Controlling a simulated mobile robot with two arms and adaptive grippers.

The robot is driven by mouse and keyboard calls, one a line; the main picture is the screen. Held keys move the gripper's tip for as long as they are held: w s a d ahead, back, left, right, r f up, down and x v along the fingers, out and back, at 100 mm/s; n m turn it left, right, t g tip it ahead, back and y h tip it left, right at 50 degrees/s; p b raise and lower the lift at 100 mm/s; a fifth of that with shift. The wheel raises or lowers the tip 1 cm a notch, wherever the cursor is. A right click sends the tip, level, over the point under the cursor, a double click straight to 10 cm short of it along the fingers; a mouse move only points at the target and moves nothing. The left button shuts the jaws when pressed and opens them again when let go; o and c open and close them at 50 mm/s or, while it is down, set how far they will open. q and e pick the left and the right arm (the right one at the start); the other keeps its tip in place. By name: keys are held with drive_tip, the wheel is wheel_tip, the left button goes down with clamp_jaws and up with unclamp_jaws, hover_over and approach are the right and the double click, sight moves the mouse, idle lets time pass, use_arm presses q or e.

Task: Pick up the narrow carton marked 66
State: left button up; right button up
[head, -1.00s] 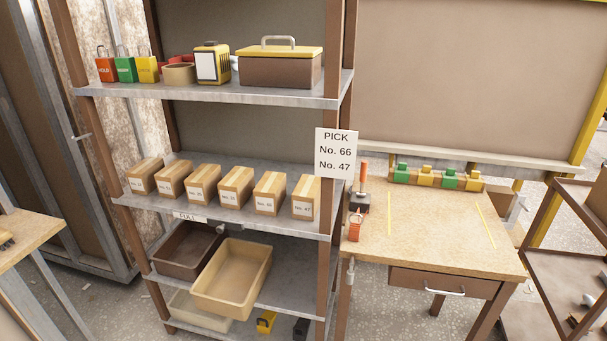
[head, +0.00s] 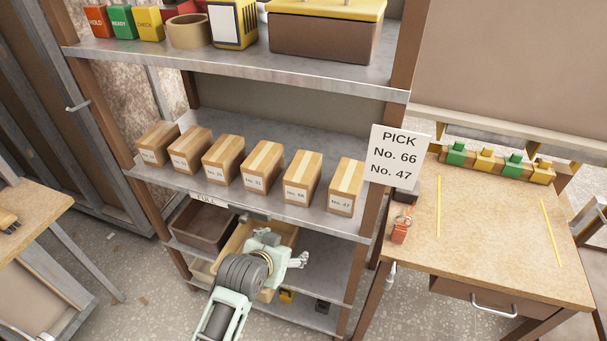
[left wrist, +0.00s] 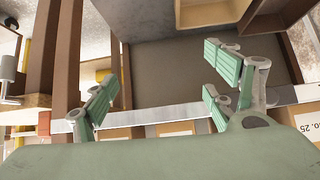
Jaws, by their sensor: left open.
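The narrow carton marked 66 (head: 302,180) stands upright on the middle shelf, second from the right end of a row of brown cartons with pale tape. Its white label faces the front. My left gripper (head: 277,245) is below and in front of that shelf, apart from the carton. Carton faces show upside down along the bottom there, partly hidden by the gripper body; I cannot tell which is 66. My right gripper is not in view.
The carton marked 47 (head: 345,186) stands to the right, the carton marked 31 (head: 262,163) to the left, with narrow gaps. A PICK sign (head: 397,157) hangs by the right post. The upper shelf (head: 330,77) overhangs the row. A tan bin (head: 232,243) sits below.

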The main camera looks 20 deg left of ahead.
sight(297, 178)
use_arm(q)
drive_tip(key=w+r+t, duration=0.1)
drive_tip(key=w+r, duration=0.3)
drive_tip(key=w+r+t, duration=0.2)
drive_tip(key=w+r, duration=0.2)
drive_tip(key=w+r+n+t, duration=0.1)
drive_tip(key=w+r, duration=0.4)
drive_tip(key=shift+w+a, duration=0.1)
drive_tip(key=shift+a, duration=0.1)
drive_tip(key=shift+w+f, duration=0.2)
drive_tip(key=shift+w, duration=0.3)
drive_tip(key=shift+w+p, duration=0.5)
drive_tip(key=shift+w, duration=0.2)
drive_tip(key=shift+x, duration=2)
drive_tip(key=shift+s, duration=0.1)
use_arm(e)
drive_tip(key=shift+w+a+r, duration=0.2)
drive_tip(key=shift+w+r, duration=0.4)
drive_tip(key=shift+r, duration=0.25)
use_arm(q)
drive_tip(key=shift+c, duration=0.3)
